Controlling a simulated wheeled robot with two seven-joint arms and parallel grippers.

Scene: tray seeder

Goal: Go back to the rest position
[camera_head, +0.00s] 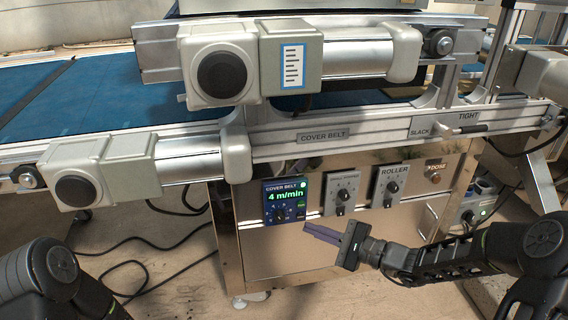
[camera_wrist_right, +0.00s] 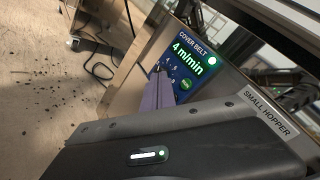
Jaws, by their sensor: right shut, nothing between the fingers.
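My right gripper (camera_head: 322,234) is in front of the machine's cabinet, below the control panels, with its purple-grey fingers together and nothing between them. In the right wrist view its fingers (camera_wrist_right: 157,92) point toward the lower part of the cover belt panel (camera_wrist_right: 185,55). That panel (camera_head: 286,200) reads 4 m/min with a green light lit. I cannot tell from these views whether the fingertips touch it. My left arm shows at the lower left of the head view, but its gripper is out of view.
A roller panel (camera_head: 390,186) and another dial panel (camera_head: 341,193) sit right of the cover belt panel. Above them run a metal rail (camera_head: 300,150) and motor housings (camera_head: 218,64). A blue belt (camera_head: 80,98) lies behind. Cables (camera_head: 150,262) cross the floor at left.

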